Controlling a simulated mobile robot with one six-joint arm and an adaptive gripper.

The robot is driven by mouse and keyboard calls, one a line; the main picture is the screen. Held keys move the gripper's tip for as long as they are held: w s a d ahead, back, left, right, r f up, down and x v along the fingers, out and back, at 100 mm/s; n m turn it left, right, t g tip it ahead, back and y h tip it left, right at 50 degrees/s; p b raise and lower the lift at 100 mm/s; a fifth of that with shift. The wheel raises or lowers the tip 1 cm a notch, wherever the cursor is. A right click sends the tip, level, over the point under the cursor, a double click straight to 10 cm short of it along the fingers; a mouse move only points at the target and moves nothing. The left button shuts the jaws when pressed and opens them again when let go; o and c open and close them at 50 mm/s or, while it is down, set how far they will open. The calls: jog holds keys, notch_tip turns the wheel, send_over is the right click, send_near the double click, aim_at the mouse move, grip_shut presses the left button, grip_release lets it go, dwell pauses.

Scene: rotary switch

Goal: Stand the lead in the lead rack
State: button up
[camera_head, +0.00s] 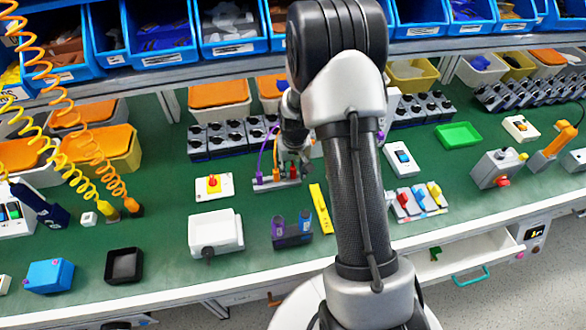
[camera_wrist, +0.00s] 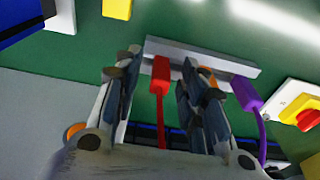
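The lead rack is a grey bar (camera_head: 283,185) on the green bench; it also shows in the wrist view (camera_wrist: 215,61). A red lead (camera_wrist: 160,82) stands upright at the rack, its cable running from its top toward my wrist. A purple lead (camera_wrist: 246,97) stands at the rack's other end; an orange one (camera_head: 276,175) is between them, mostly hidden by a finger in the wrist view. My gripper (camera_wrist: 160,70) is open, with its fingers on both sides of the red lead and gaps visible. Whether the red plug is fully seated cannot be told.
Rows of black switch units (camera_head: 228,138) stand behind.

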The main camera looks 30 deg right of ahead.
notch_tip(320, 180, up, 12)
jog(key=s, duration=0.1)
jog(key=shift+s+a, duration=0.2)
dwell(0.3)
jog(key=s+a+r+n+t, duration=0.1)
jog(key=s+a+r, duration=0.35)
jog(key=r, duration=0.25)
jog(key=s+a+r+n+t, duration=0.1)
jog(key=s+a+r, duration=0.3)
jog(key=s+r, duration=0.3)
jog(key=s+a+r, duration=0.1)
jog(key=s+a, duration=0.1)
jog(key=s, duration=0.4)
jog(key=s+a+r+n+t, duration=0.1)
jog(key=s+a+r, duration=0.1)
jog(key=s, duration=0.5)
jog(key=shift+a+r, duration=0.3)
jog(key=shift+a, duration=0.35)
jog(key=shift+o, duration=0.4)
jog(key=shift+w, duration=0.1)
